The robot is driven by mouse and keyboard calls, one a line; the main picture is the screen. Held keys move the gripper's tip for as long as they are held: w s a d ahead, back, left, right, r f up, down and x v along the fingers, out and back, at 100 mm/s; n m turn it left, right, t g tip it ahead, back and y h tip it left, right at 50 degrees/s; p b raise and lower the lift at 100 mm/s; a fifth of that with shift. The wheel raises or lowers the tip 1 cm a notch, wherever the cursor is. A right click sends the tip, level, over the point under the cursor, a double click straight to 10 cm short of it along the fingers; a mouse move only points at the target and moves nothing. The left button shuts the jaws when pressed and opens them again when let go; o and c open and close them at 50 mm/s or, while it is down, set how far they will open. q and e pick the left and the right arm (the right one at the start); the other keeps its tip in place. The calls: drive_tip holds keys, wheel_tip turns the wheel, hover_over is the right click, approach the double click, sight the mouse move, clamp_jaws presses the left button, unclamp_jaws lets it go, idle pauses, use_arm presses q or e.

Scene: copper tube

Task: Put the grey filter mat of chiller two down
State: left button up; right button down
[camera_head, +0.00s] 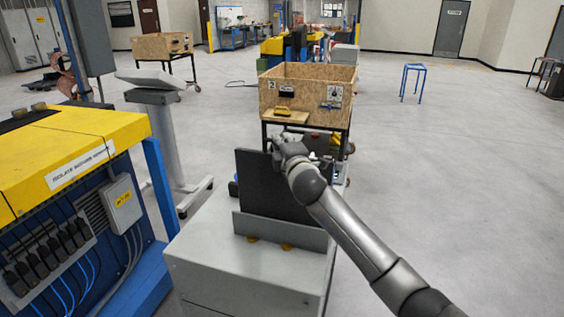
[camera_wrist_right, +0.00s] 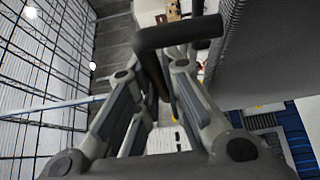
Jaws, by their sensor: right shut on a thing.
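The filter mat (camera_head: 268,185) is a dark grey upright panel. It stands on or just above a grey cabinet top (camera_head: 210,245), behind a low grey upright plate (camera_head: 280,232); whether its lower edge touches is hidden by that plate. My right gripper (camera_head: 284,145) is at the mat's upper right edge. In the right wrist view the gripper (camera_wrist_right: 168,70) is shut on a dark bent handle (camera_wrist_right: 180,34), with the ribbed mat face (camera_wrist_right: 265,50) beside it on the right. The handle's join to the mat is not clear. My left gripper is not in view.
A wooden box (camera_head: 307,97) marked 2 stands on a dark frame behind the cabinet. A yellow and blue machine (camera_head: 65,160) is close on the left, with a grey pedestal (camera_head: 170,140) beyond it. The floor on the right is clear up to a blue stool (camera_head: 413,68).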

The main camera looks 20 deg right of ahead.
drive_tip(key=f, duration=0.3)
drive_tip(key=shift+w+f+p, duration=0.3)
drive_tip(key=shift+w+f, duration=0.05)
drive_tip(key=shift+f, duration=0.3)
drive_tip(key=shift+s, duration=0.1)
drive_tip(key=shift+f, duration=0.1)
drive_tip(key=c, duration=1.5)
unclamp_jaws()
drive_tip(key=shift+c, duration=0.2)
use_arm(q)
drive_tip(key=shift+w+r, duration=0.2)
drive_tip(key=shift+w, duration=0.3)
